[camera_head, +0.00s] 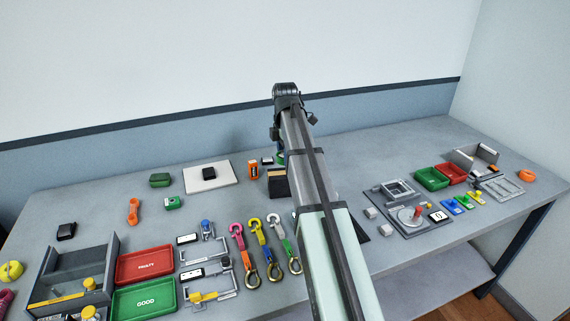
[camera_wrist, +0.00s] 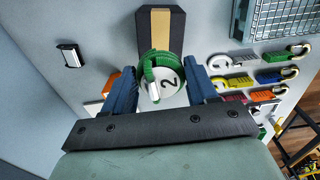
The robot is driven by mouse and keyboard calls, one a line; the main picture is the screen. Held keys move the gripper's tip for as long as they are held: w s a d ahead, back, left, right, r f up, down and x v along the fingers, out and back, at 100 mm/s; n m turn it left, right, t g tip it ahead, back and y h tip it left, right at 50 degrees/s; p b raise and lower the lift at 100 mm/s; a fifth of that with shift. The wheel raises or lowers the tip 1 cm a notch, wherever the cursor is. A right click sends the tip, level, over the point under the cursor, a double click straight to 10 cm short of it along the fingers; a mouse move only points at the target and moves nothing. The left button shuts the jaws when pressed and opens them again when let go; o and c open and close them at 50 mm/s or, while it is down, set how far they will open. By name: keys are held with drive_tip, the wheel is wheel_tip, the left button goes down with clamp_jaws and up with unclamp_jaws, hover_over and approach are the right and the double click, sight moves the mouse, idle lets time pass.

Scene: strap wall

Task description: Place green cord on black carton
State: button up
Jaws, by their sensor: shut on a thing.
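The green cord (camera_wrist: 145,66) is a coil with a round white tag marked 2. It sits between the two blue fingers of my gripper (camera_wrist: 162,84), which is shut on it. In the head view a small green part of the cord (camera_head: 280,157) shows beside my arm. The black carton (camera_wrist: 141,30) has a tan strip and lies just beyond the cord in the wrist view; the cord overlaps its near end there. I cannot tell whether they touch. In the head view the carton (camera_head: 279,186) stands left of my arm, which hides part of it.
An orange battery-like block (camera_head: 253,169) stands close left of the carton. A white board with a black item (camera_head: 209,174) lies further left. Several hooked straps (camera_head: 258,232) lie in front. Red (camera_head: 145,264) and green (camera_head: 145,301) trays are at front left.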

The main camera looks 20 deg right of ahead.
drive_tip(key=shift+f, duration=1.85)
drive_tip(key=shift+f, duration=0.15)
drive_tip(key=o, duration=1.1)
drive_tip(key=shift+c, duration=0.2)
wheel_tip(320, 180, up, 12)
drive_tip(key=shift+r, duration=0.2)
